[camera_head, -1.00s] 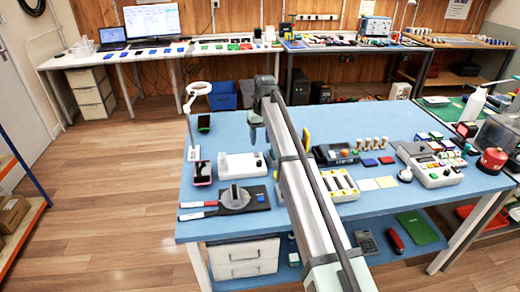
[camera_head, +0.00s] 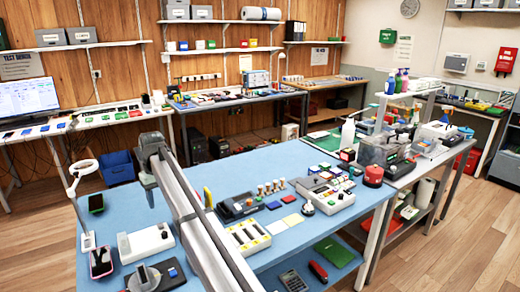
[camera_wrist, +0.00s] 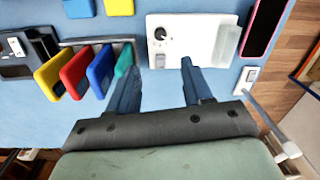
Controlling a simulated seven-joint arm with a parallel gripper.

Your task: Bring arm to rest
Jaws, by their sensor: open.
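My gripper (camera_wrist: 158,88) is open in the wrist view, its two fingers apart with nothing between them. It hangs over the blue workbench (camera_head: 165,208), short of a white device with a round knob (camera_wrist: 188,42). In the head view my arm reaches across the bench from the front, and my gripper (camera_head: 148,188) is at its far end, pointing down. The white device also shows in the head view (camera_head: 146,243), in front of the gripper.
Coloured cards, yellow (camera_wrist: 48,77), red, blue and green, stand in a rack beside the left finger. A pink-edged phone (camera_head: 101,262) and a ring lamp (camera_head: 82,167) are at the bench's left. A red round object (camera_head: 373,176) stands at the right.

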